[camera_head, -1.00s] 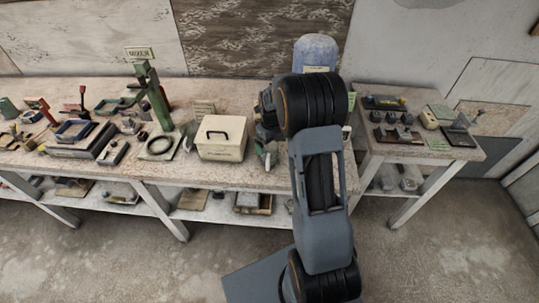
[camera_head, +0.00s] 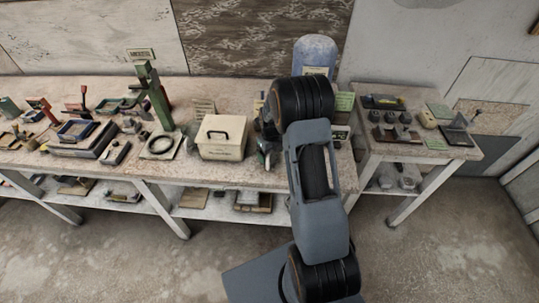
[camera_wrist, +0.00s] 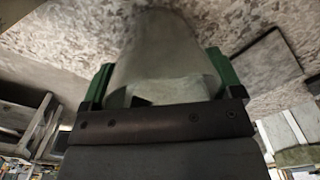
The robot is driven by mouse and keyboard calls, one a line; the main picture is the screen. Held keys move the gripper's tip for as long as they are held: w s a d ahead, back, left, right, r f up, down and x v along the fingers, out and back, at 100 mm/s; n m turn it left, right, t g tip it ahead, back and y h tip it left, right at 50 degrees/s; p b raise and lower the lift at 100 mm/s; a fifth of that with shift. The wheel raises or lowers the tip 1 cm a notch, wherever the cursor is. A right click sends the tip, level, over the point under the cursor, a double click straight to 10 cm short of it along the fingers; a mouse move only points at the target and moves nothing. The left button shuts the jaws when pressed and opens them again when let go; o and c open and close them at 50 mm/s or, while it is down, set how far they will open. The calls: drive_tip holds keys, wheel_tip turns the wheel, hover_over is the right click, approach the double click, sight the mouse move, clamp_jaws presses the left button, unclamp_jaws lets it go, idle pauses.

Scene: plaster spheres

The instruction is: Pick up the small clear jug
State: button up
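A pale, see-through grey vessel, which I take to be the small clear jug (camera_wrist: 160,55), fills the middle of the wrist view. My gripper (camera_wrist: 160,88) has its two green fingers on either side of it, and both appear to touch its sides. The jug's lower end is partly hidden by the dark gripper body. In the head view my gripper (camera_head: 266,150) is small at the bench's front edge, right of the cream box. My arm covers much of it there, and the jug is not clear.
The cream box (camera_head: 222,138) stands close left of my gripper. A black ring (camera_head: 160,146) and a green stand (camera_head: 155,100) are farther left. A side table (camera_head: 465,150) with small items stands at right. Open floor (camera_head: 440,240) lies in front.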

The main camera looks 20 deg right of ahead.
drive_tip(key=c, duration=0.7)
drive_tip(key=shift+r, duration=0.1)
